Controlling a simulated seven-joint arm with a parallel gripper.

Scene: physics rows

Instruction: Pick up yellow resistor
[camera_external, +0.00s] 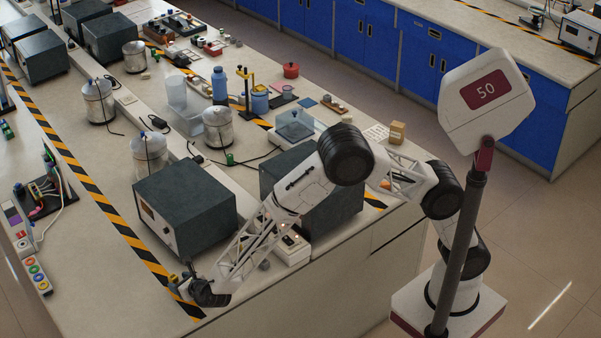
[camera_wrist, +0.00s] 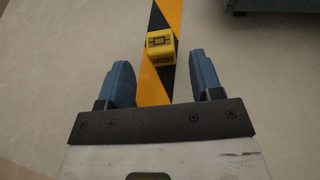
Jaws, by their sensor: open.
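The yellow resistor (camera_wrist: 160,46) is a small yellow block with a dark symbol on its top face. It sits on the black-and-yellow striped tape in the wrist view, just beyond my fingertips and roughly centred between them. My gripper (camera_wrist: 160,80) is open, with two blue fingers spread apart and nothing between them but bench and tape. In the external view my gripper (camera_external: 187,277) is low over the near end of the bench by the striped tape.
A dark box-shaped instrument (camera_external: 185,205) stands close behind my gripper; its edge (camera_wrist: 270,5) shows at the wrist view's upper right. A second dark box (camera_external: 335,205) is under my arm. A wiring board (camera_external: 45,195) lies far left.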

